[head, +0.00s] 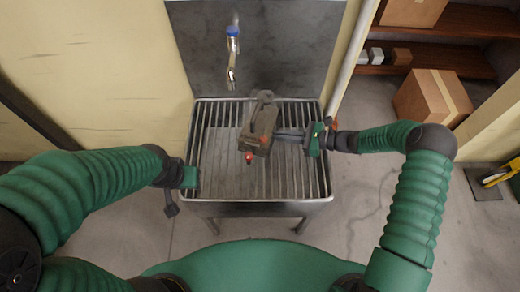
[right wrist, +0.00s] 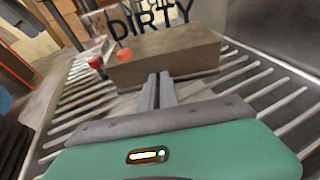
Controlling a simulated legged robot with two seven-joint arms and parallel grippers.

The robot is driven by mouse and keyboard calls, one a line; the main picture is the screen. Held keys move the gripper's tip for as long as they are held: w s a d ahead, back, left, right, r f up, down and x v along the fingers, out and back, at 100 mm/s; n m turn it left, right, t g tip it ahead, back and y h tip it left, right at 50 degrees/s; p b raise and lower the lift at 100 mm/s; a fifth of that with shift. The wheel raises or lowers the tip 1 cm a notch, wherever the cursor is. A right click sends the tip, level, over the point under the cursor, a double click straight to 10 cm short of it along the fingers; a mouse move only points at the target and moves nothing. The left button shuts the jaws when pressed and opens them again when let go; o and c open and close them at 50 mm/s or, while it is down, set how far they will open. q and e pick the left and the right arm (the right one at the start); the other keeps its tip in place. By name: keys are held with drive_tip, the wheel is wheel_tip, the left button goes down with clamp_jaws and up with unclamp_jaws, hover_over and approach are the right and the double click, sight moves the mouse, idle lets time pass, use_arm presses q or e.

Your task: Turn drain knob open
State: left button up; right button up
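A brown-grey box (head: 256,132) with red knobs stands on the slatted rack of the sink. One red knob (head: 249,158) shows at its near end; the right wrist view shows a red knob (right wrist: 96,62) and an orange-red one (right wrist: 124,55) at the box's left end. I cannot tell which is the drain knob. My right gripper (head: 281,133) reaches in from the right, its fingers together and pointing at the box's side. In the right wrist view the fingertips (right wrist: 158,76) are at the box's lower edge; contact is unclear. My left gripper (head: 188,177) is at the sink's left rim, its fingers unclear.
The metal sink (head: 262,208) has a raised rim and a slatted floor. A tap with a blue top (head: 232,45) hangs over its back. Black letters reading DIRTY (right wrist: 150,17) stand above the box. Shelves and a cardboard box (head: 432,97) are at the right.

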drive_tip(key=shift+o, duration=0.5)
drive_tip(key=o, duration=1.5)
use_arm(q)
drive_tip(key=shift+o, duration=0.2)
